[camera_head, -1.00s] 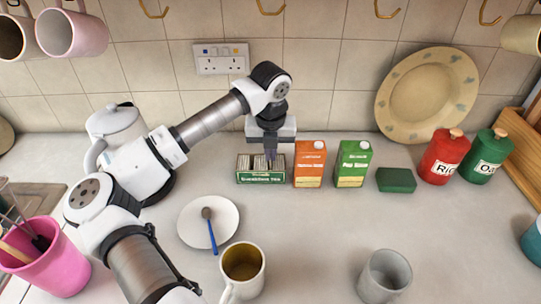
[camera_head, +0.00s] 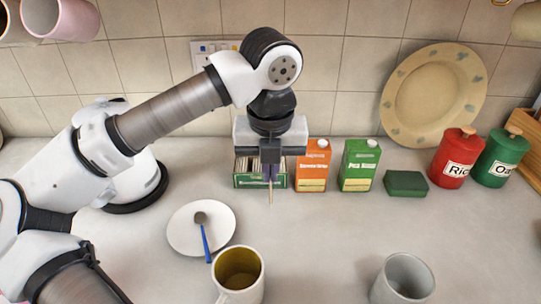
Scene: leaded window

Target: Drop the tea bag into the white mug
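My gripper (camera_head: 270,174) points down in front of the tea box, a green box (camera_head: 246,182) with an open top and upright bags in rows. A thin, pale strip, which looks like a tea bag seen edge-on (camera_head: 271,194), hangs between its fingertips. The fingers look shut on it. The white mug (camera_head: 256,284) stands upright at the bottom centre, with its handle to the left and a yellow-brown inside. It is nearer the camera than my gripper and slightly to the left. My gripper partly hides the tea box.
A grey cup (camera_head: 404,282) stands at the right. Orange (camera_head: 311,170) and green (camera_head: 358,168) cartons and a green sponge (camera_head: 405,184) stand behind. The counter between the two cups is clear.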

